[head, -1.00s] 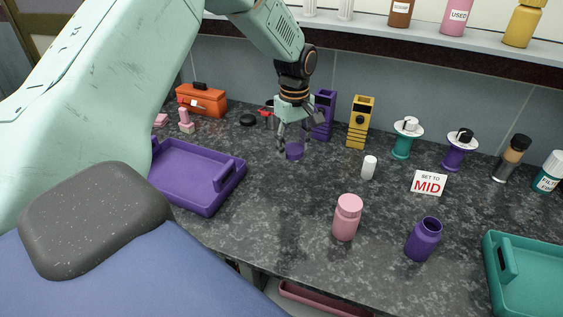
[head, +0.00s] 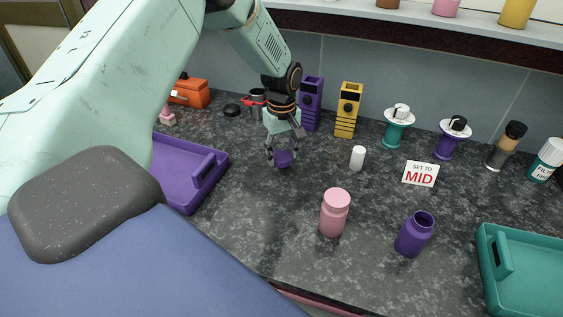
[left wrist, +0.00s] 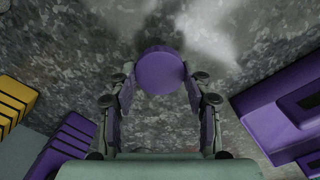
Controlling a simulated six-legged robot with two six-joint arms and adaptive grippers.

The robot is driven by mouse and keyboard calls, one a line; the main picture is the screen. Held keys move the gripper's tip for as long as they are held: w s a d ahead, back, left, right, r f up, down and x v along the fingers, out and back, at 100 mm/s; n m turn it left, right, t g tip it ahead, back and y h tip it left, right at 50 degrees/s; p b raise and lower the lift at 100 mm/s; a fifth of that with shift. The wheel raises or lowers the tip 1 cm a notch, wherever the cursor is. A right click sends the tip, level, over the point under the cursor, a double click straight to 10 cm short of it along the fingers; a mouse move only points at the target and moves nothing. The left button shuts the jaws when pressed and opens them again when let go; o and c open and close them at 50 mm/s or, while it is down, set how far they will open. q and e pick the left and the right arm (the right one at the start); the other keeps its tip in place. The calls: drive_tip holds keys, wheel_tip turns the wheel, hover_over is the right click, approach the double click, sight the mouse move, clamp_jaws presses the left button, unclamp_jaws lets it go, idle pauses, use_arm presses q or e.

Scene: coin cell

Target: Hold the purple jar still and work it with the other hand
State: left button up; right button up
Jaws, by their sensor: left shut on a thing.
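The purple jar (head: 414,235) stands upright and open-topped on the dark counter, at the front right of the head view. My left gripper (head: 283,153) is well to the left of the jar and farther back. It points down and is shut on a round purple lid (head: 284,159), low over the counter; I cannot tell whether the lid touches the surface. In the left wrist view the lid (left wrist: 160,70) sits between the fingertips. My right gripper is in neither view.
A pink jar (head: 335,212) stands left of the purple jar. A purple tray (head: 190,195) lies left, a teal tray (head: 530,235) right. Purple and teal knob stands line the back.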

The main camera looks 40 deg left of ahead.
sight(282, 156)
use_arm(q)
drive_tip(key=shift+s+d+f+b, duration=0.15)
drive_tip(key=shift+s+f+b, duration=0.05)
drive_tip(key=shift+f, duration=0.45)
drive_tip(key=shift+s+d+f+b, duration=0.1)
drive_tip(key=shift+s+f+b, duration=0.1)
drive_tip(key=shift+f, duration=0.4)
drive_tip(key=shift+w+a+f, duration=0.2)
drive_tip(key=shift+w+f, duration=0.05)
drive_tip(key=shift+f, duration=0.05)
drive_tip(key=o, duration=1)
drive_tip(key=shift+w+f, duration=0.1)
drive_tip(key=shift+w, duration=0.05)
drive_tip(key=shift+o, duration=1.4)
drive_tip(key=shift+s+d+r, duration=0.15)
drive_tip(key=shift+s+r, duration=0.15)
drive_tip(key=shift+w+f, duration=0.15)
drive_tip(key=shift+w, duration=0.1)
drive_tip(key=shift+r, duration=0.35)
wheel_tip(282, 156, up, 10)
drive_tip(key=shift+r+p, duration=0.2)
drive_tip(key=shift+p, duration=0.9)
drive_tip(key=shift+r, duration=0.5)
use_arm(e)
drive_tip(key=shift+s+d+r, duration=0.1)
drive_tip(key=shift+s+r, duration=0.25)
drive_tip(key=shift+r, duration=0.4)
